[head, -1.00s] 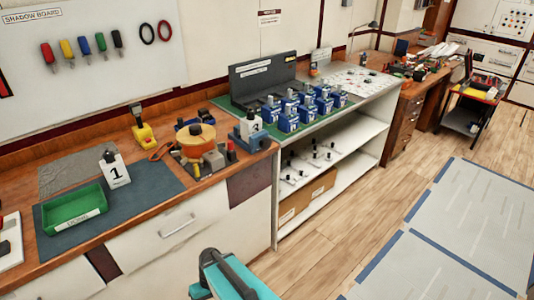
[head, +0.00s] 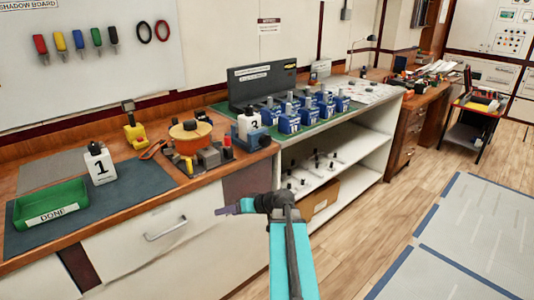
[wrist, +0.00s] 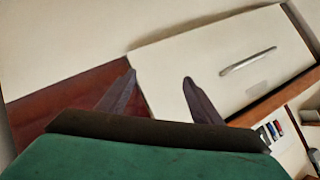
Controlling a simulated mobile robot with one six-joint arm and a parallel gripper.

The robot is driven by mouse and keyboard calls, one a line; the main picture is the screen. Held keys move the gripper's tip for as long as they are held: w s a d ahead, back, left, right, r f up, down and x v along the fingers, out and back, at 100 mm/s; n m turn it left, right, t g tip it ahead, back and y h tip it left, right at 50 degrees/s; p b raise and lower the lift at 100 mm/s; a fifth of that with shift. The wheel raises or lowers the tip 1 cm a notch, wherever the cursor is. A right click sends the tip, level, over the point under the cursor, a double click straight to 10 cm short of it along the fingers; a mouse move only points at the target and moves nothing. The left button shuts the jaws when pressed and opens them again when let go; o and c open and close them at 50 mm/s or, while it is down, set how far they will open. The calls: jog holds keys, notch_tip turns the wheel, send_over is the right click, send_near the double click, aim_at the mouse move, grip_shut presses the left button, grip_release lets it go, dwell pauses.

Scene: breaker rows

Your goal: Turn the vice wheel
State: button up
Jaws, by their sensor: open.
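I cannot tell which of these bears the vice wheel. My gripper (head: 228,209) is open and empty in front of the cabinet, below the bench top and apart from both. In the wrist view my gripper (wrist: 156,88) faces the cabinet front, its fingers spread with nothing between them.
A green tray marked DONE (head: 52,214) and a white block marked 1 (head: 99,164) are on a dark mat. Several blue breakers (head: 289,119) stand on the right bench. A drawer handle (head: 166,229) sticks out of the cabinet.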

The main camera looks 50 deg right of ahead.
jog(key=s+d+r+t+h+b, duration=0.1)
jog(key=s+d+r+t+b, duration=0.15)
jog(key=d+r, duration=0.3)
jog(key=s+d+r+t+h+b, duration=0.2)
jog(key=d+r+b, duration=0.15)
jog(key=d, duration=0.35)
jog(key=t+h+b, duration=0.2)
jog(key=t+b, duration=0.1)
send_near(268, 142)
jog(key=s, duration=0.4)
jog(key=shift+w+a+r+g, duration=0.25)
jog(key=shift+a+r, duration=0.05)
jog(key=shift+w, duration=0.1)
jog(key=w, duration=0.9)
jog(key=w+d, duration=0.1)
jog(key=w, duration=0.3)
jog(key=shift+w, duration=0.35)
jog(key=c, duration=1.1)
